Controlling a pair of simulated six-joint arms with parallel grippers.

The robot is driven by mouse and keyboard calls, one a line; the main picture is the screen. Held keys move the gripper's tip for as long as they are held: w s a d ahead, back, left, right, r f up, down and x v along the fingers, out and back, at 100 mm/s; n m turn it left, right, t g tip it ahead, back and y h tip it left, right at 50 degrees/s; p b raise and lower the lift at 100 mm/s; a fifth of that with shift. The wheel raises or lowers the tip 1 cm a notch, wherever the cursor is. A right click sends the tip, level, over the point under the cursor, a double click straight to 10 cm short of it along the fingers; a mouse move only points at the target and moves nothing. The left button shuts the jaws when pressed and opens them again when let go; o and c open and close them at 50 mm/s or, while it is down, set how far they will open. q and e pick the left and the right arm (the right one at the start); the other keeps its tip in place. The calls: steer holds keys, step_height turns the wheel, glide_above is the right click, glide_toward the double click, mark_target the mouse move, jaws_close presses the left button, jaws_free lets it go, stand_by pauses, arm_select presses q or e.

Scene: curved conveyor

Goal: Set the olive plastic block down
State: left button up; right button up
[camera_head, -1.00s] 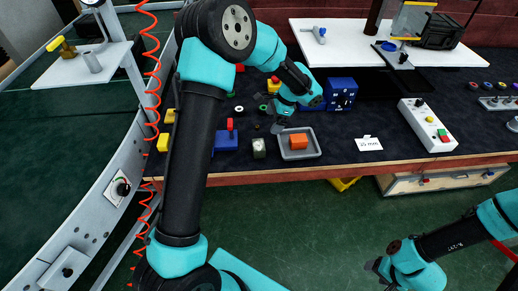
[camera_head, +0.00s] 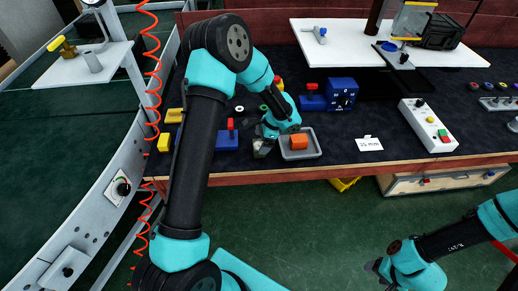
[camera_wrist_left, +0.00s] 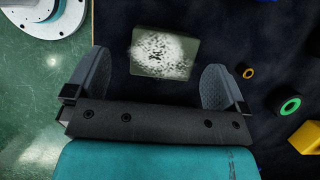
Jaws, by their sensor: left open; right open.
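The olive block (camera_wrist_left: 163,54), with a speckled white top, lies on the dark bench mat in the left wrist view. My left gripper (camera_wrist_left: 158,75) is open, its two fingers on either side of the block's near end with gaps showing. I cannot tell whether the fingertips are level with the block or above it. In the head view my left gripper (camera_head: 262,149) is over the block's place near the bench's front edge and mostly hides it. My right gripper (camera_head: 374,270) is open and empty at the lower right, away from the bench.
A grey tray (camera_head: 286,156) with an orange block (camera_head: 299,142) stands just right of my left gripper. A blue block with a red knob (camera_head: 227,138) and a yellow block (camera_head: 164,142) are to the left. A label card (camera_head: 369,144) and a button box (camera_head: 428,126) are further right.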

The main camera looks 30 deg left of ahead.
arm_select(q)
steer(key=shift+w+x, duration=0.25)
steer(key=shift+x, duration=1.05)
steer(key=shift+w+x, duration=0.2)
steer(key=shift+x, duration=1.05)
steer(key=shift+d+f, duration=0.2)
steer(key=shift+c, duration=0.2)
steer(key=c, duration=1)
steer(key=shift+r, duration=0.15)
